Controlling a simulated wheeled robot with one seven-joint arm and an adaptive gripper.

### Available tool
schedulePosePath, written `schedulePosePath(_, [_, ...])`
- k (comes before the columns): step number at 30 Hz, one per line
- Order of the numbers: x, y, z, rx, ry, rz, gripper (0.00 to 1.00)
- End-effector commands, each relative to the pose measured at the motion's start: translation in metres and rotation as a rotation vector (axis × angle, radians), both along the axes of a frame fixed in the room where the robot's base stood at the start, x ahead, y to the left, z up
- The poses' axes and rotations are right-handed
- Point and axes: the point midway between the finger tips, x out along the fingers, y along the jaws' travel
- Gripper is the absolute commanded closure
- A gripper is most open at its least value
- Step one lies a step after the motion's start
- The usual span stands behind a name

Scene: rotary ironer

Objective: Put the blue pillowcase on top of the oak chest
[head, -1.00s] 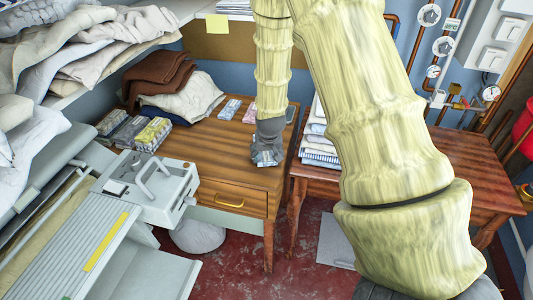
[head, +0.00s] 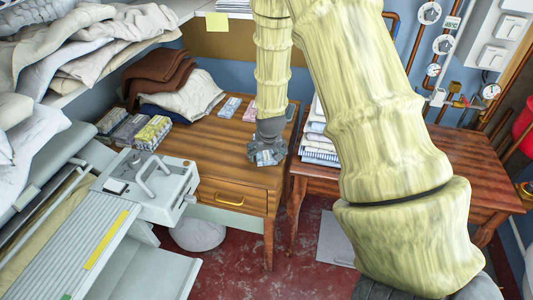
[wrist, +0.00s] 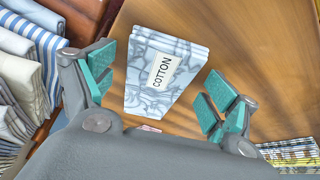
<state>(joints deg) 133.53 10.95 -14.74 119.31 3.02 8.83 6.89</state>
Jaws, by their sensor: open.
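The blue pillowcase (wrist: 163,72) is a flat, folded, pale blue marbled bundle with a white "COTTON" label. It appears to lie on the brown wooden top of the oak chest (head: 213,150), near its front right corner. In the head view, the pillowcase (head: 266,158) shows only partly below my gripper (head: 266,152). In the wrist view, my gripper (wrist: 156,88) is open, with its teal finger pads on either side of the pillowcase and a gap at each side. The chest has a front drawer with a yellow handle.
A redder wooden table (head: 440,165) stands to the right across a narrow gap, with a stack of folded linen (head: 318,145) on it. Small patterned bundles (head: 150,133) and folded cloths (head: 190,98) occupy the chest's left and back. The ironer (head: 150,190) stands at front left.

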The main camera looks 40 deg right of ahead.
Motion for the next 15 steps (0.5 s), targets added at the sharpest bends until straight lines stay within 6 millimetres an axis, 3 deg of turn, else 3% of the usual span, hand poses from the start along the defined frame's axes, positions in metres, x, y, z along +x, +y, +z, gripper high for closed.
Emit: schedulePosePath(15, [-0.018, 0.01, 0.052, -0.001, -0.003, 0.0, 0.13])
